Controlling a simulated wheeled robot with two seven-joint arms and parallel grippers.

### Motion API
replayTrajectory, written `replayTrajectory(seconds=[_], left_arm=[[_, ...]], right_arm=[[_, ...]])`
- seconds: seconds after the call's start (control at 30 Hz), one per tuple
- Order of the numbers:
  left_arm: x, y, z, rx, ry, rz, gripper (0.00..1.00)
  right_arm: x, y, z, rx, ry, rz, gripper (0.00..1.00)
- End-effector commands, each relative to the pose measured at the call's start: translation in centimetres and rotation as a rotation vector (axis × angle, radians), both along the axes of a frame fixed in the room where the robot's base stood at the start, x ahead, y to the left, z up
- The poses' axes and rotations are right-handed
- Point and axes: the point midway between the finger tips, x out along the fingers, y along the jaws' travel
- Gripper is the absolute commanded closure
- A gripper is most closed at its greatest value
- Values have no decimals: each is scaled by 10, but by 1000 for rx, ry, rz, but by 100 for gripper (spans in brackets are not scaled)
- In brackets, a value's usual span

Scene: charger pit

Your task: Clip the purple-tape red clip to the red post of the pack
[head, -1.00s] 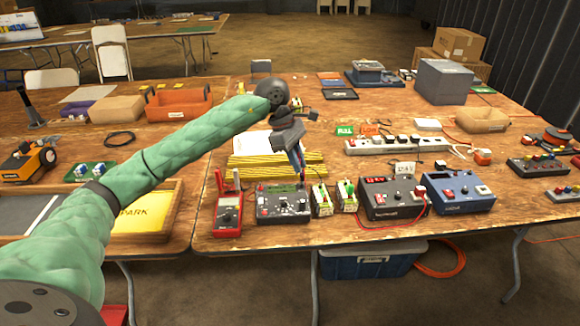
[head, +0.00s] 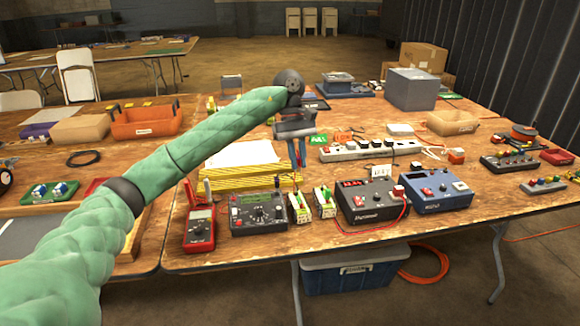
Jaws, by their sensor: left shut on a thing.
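My left gripper (head: 298,163) points down above the front row of devices, over the gap behind the grey device and the packs. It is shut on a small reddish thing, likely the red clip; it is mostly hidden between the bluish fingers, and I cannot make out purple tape. Two small yellow-white packs stand upright below, the left pack (head: 299,208) and the right pack (head: 325,203). The fingertips appear behind and above the left pack, apart from it. Green shows on top of the right pack; the red post is too small to tell. My right gripper is not in view.
A red multimeter (head: 200,229) and a grey device (head: 259,213) stand left of the packs. A black box (head: 370,203) with a red wire and a blue box (head: 434,192) stand right. Yellow strips (head: 235,177) and a power strip (head: 370,150) lie behind.

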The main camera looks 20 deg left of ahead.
Motion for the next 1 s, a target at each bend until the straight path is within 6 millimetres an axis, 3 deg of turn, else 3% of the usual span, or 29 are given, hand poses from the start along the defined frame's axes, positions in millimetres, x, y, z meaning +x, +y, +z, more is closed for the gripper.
replayTrajectory(seconds=[0.23, 0.3, 0.53, 1.0], left_arm=[[13, -11, 6, 2, -2, -172, 99], [12, -11, -14, -1, 0, -171, 99], [12, -10, -34, 0, -1, -168, 99], [12, -10, -44, 0, -1, -166, 99]], right_arm=[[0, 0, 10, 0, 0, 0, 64], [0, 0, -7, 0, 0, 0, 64], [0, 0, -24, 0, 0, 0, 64], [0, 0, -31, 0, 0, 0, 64]])
